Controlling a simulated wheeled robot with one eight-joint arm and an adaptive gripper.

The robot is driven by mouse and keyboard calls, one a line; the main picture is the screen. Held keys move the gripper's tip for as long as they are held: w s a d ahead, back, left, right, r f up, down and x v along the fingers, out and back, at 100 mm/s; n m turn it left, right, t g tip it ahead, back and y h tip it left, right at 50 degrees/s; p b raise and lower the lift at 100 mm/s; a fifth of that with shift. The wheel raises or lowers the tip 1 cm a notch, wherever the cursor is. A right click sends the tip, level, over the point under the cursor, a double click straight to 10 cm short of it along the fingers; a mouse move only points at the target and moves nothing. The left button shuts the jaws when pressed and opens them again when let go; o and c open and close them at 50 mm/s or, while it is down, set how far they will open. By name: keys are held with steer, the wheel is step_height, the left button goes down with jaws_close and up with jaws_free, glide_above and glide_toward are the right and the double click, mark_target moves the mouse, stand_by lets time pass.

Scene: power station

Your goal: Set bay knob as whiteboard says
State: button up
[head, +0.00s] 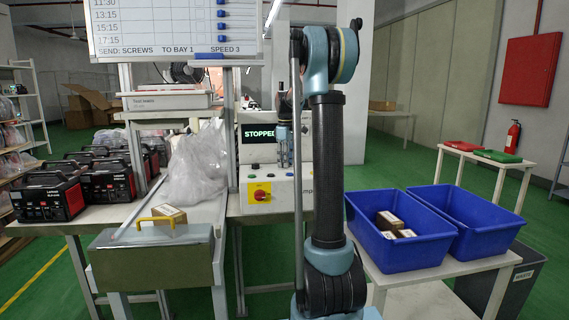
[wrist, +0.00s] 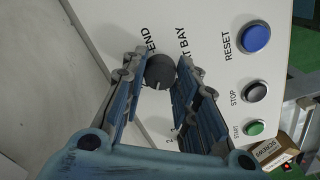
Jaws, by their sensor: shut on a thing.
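The whiteboard (head: 175,30) at the upper left of the head view reads "SEND: SCREWS TO BAY 1 SPEED 3". The control panel (head: 257,155) has a display (head: 258,134) reading "STOPPED". In the wrist view, a round black knob (wrist: 160,71) with a pale pointer line sits beside lettering ending in "T BAY". My gripper (wrist: 161,78) is shut on this knob, one finger on each side. The pointer faces the lower part of the picture. Small digits, apparently including a 2, show near it; the fingers hide part of the scale and the "SEND" label. My arm partly covers the panel in the head view.
Blue reset (wrist: 254,37), grey stop (wrist: 256,91) and green start (wrist: 254,128) buttons lie right of the knob. A red-and-yellow switch (head: 259,194) is on the panel front. Blue bins (head: 400,250) stand at right; a plastic bag (head: 200,165) lies left.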

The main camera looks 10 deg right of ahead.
steer(key=n, duration=0.6)
steer(key=shift+w+n, duration=0.15)
steer(key=shift+n, duration=0.15)
stand_by(0.3)
steer(key=o, duration=1.1)
steer(key=shift+r, duration=0.15)
step_height(320, 180, up, 12)
steer(key=shift+f, duration=0.2)
